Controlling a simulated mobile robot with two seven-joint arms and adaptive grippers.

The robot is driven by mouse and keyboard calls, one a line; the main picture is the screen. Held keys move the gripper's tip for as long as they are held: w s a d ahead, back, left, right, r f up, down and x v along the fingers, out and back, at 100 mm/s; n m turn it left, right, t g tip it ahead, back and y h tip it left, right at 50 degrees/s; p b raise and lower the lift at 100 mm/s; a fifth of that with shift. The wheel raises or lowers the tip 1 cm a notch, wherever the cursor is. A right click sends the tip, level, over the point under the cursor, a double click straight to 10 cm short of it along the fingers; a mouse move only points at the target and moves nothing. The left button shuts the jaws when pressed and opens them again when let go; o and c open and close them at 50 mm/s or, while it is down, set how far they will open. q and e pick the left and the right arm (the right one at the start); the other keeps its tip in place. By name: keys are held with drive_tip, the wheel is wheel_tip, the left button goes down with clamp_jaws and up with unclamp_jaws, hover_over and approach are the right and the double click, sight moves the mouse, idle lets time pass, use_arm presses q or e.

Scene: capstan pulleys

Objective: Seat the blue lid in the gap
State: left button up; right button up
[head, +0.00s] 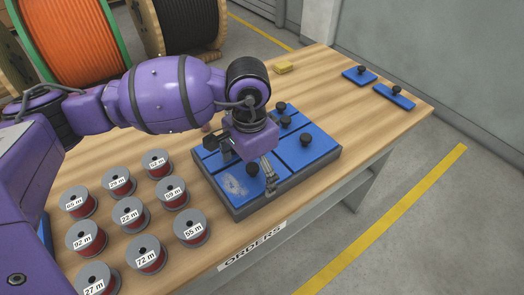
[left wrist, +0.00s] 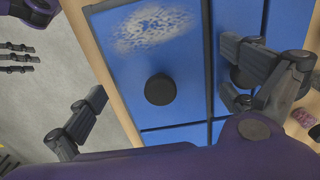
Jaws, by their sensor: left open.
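A dark tray (head: 260,204) on the wooden table holds several blue lids with black knobs. One blue lid (head: 238,184) at its front left has a pale scuffed patch; it also shows in the left wrist view (left wrist: 190,60) with its knob (left wrist: 160,89). My left gripper (head: 243,158) is open above this lid. In the left wrist view its fingers (left wrist: 163,88) stand apart on either side of the knob, holding nothing. Two more blue lids (head: 359,76) (head: 394,97) lie on the table at the far right. I cannot make out a gap; my gripper hides part of the tray. Dark fingers (left wrist: 16,58), probably my right gripper, show at the left wrist view's edge.
Several labelled grey spools (head: 130,214) with red wire stand left of the tray. A yellow block (head: 283,67) lies behind the tray. Large cable reels (head: 75,42) stand beyond the table. The table between the tray and the two loose lids is clear.

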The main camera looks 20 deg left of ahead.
sight(252, 167)
use_arm(q)
drive_tip(key=shift+r, duration=0.5)
wheel_tip(252, 167, up, 11)
